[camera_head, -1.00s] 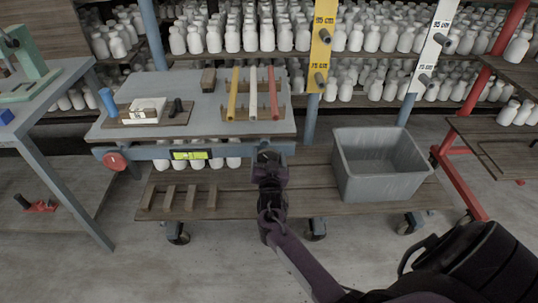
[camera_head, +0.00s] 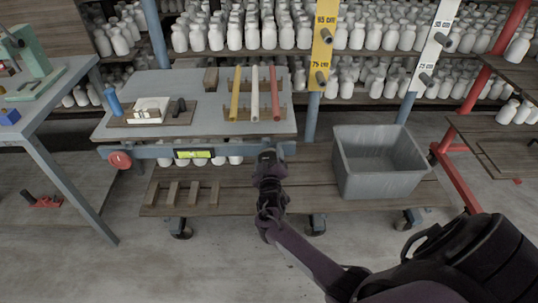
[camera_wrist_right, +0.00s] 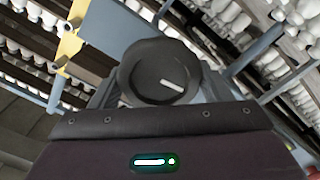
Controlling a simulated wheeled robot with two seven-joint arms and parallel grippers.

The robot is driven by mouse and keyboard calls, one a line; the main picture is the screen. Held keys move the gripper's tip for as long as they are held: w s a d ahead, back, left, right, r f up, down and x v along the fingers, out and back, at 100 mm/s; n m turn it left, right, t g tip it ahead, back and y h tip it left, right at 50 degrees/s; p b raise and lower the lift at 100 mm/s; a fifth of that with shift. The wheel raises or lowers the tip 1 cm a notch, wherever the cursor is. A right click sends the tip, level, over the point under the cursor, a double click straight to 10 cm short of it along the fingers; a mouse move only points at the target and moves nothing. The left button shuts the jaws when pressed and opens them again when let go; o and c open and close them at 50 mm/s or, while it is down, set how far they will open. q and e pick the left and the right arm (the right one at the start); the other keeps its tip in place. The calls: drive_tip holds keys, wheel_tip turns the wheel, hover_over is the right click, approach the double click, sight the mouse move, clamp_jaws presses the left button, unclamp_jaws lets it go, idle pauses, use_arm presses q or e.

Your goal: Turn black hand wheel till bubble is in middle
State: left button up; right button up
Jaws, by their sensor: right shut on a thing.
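The black hand wheel (camera_wrist_right: 160,72) shows in the right wrist view as a dark round knob with a white line on its face. My right gripper (camera_head: 268,156) is shut on it at the right front of the table and hides it in the head view. The level vial (camera_head: 194,153) is a yellow-green strip in a dark frame on the table's front rail. Its bubble is too small to place. My left gripper is not in view.
The table top (camera_head: 215,97) carries a white block on a board and yellow, white and red rods in a rack. A red wheel (camera_head: 119,160) is at its left front. A grey bin (camera_head: 378,165) stands on the lower shelf at right. Shelves of white bottles fill the back.

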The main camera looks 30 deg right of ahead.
drive_tip(key=n+p, duration=0.1)
drive_tip(key=n, duration=0.4)
drive_tip(key=shift+f+n, duration=0.15)
drive_tip(key=shift+n, duration=0.15)
drive_tip(key=shift+f+n+p, duration=0.15)
drive_tip(key=shift+n+p, duration=0.4)
drive_tip(key=shift+n, duration=1.75)
drive_tip(key=o, duration=1)
drive_tip(key=shift+c, duration=0.2)
drive_tip(key=p+v, duration=0.1)
drive_tip(key=v, duration=0.7)
drive_tip(key=shift+w, duration=0.1)
